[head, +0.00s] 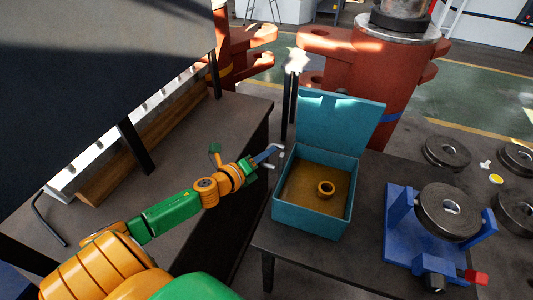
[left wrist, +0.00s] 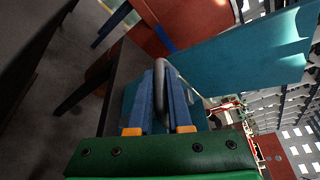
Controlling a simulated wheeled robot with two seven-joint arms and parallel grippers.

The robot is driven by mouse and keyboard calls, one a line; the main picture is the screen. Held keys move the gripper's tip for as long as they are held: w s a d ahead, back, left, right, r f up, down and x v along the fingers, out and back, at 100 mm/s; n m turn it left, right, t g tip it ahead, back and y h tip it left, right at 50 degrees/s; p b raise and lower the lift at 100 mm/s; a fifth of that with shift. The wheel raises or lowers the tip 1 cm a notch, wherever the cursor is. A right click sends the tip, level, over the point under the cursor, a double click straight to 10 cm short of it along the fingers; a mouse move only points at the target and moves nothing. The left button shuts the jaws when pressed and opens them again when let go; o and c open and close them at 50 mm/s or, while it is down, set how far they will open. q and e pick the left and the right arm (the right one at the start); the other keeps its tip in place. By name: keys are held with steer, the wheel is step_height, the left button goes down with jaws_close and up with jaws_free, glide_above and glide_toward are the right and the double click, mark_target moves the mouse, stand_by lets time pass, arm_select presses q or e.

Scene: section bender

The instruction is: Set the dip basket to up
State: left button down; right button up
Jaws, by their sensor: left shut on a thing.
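The teal dip tank (head: 311,221) stands on the bench with its lid (head: 340,120) raised. Inside it is a brown surface, and a brass-coloured ring (head: 326,188) shows there; I cannot make out a separate basket. My left gripper (head: 270,154) is at the tank's left side, near its upper left corner. In the left wrist view its blue fingers (left wrist: 161,92) are shut on a grey bent rod (left wrist: 172,78), seemingly a handle at the tank's side. The teal lid (left wrist: 235,62) also shows there. My right gripper is not in view.
A blue fixture (head: 400,222) with a dark ring part (head: 448,210) stands right of the tank. A dark bench (head: 190,140) with a bent rod (head: 46,220) is on the left. Red machinery (head: 370,75) stands behind. A gap separates the benches.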

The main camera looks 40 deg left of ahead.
arm_select(q)
step_height(320, 180, up, 4)
steer(key=p, duration=0.3)
steer(key=shift+w+a+f+p, duration=0.1)
steer(key=shift+p, duration=0.3)
steer(key=c, duration=0.8)
jaws_free()
steer(key=shift+c, duration=0.2)
steer(key=shift+f, duration=0.1)
